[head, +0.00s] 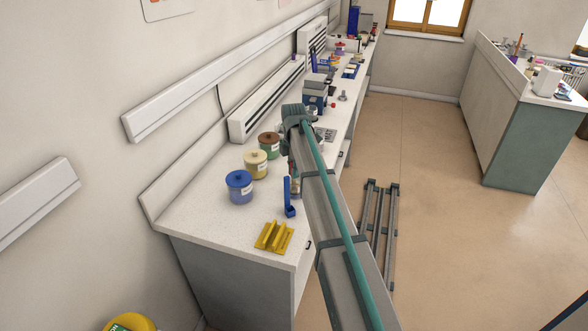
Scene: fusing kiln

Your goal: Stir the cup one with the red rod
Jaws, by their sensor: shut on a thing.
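My arm reaches over the white worktop (205,220) and bends downward at its far end (296,115). Its long link covers the part of the worktop below that bend, and my gripper is hidden behind it. A small patch with some red (294,186) shows just left of the link; I cannot tell whether it is a cup, the rod or part of my wrist. I cannot make out the red rod or cup one for certain.
A blue upright holder (289,198) and a yellow rack (274,237) stand near the front edge.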

